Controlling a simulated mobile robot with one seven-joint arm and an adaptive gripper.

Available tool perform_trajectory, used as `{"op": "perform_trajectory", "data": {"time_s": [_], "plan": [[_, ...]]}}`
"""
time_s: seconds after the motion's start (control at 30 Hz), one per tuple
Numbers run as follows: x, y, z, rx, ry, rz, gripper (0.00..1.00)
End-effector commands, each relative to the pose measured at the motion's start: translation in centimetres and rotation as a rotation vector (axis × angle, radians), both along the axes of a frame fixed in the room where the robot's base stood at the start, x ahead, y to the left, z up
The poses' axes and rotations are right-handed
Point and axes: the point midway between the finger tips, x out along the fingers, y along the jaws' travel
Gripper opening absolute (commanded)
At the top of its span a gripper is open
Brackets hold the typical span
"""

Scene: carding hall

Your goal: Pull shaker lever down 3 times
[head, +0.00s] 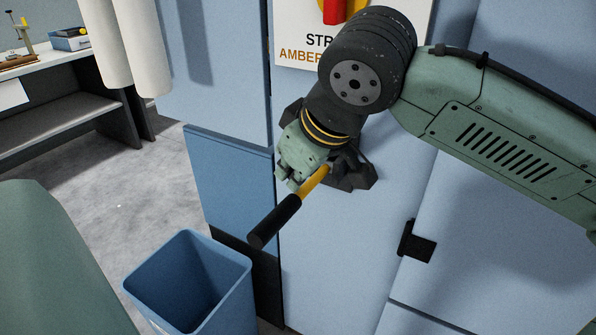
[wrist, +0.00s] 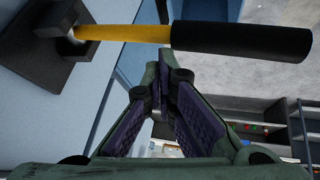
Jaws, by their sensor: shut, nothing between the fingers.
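The shaker lever has a yellow shaft (head: 315,182) and a black grip (head: 274,222). It juts out from a dark bracket (head: 352,172) on the light blue machine panel, and its grip end points down and left in the head view. In the wrist view the lever's yellow shaft (wrist: 125,33) and black grip (wrist: 245,40) run across the top. My gripper (head: 289,182) is shut and empty, close beside the shaft near the top of the grip. In the wrist view my fingertips (wrist: 168,72) meet just below the lever. I cannot tell whether they touch it.
An open blue bin (head: 240,268) stands on the floor below the lever. A black latch (head: 417,246) sticks out of the panel at right. A sign (head: 297,50) is partly behind my arm. A workbench (head: 50,60) stands at far left, with clear floor before it.

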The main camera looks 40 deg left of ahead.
Motion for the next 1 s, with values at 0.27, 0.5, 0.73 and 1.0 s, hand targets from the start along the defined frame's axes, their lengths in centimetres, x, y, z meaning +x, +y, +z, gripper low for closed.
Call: {"op": "perform_trajectory", "data": {"time_s": [0.27,0.5,0.73,1.0], "plan": [[-0.1,-0.2,-0.6,-0.010,0.001,-0.001,0.00],[-0.2,-0.3,-0.9,-0.010,0.000,-0.001,0.00],[-0.3,-0.3,-1.2,-0.011,0.001,0.000,0.00],[-0.5,-0.3,-1.5,-0.011,0.002,0.000,0.00]]}}
